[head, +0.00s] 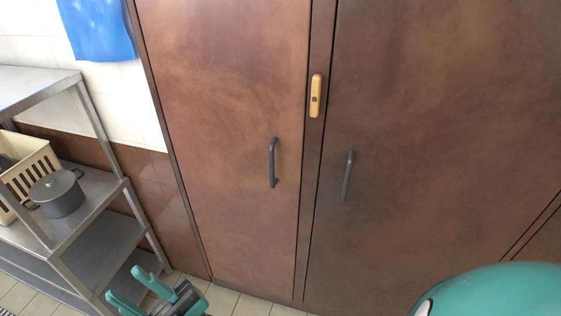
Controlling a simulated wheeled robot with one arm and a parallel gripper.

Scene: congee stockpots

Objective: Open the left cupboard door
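The left cupboard door (225,110) is a tall reddish-brown panel. It looks closed, flush with the frame. Its dark grey bar handle (272,163) stands upright near its right edge. My gripper (140,286) is at the bottom left, low in front of the cupboard and well apart from the handle. Its teal fingers show with a gap between them and nothing visible in it. Its lower part is cut off by the picture's edge.
The right cupboard door (430,120) is closed, with its own handle (347,178). A yellow latch plate (316,96) sits on the post between the doors. At left, a metal shelf rack (110,190) holds a grey pot (57,195) and a cream crate (38,160).

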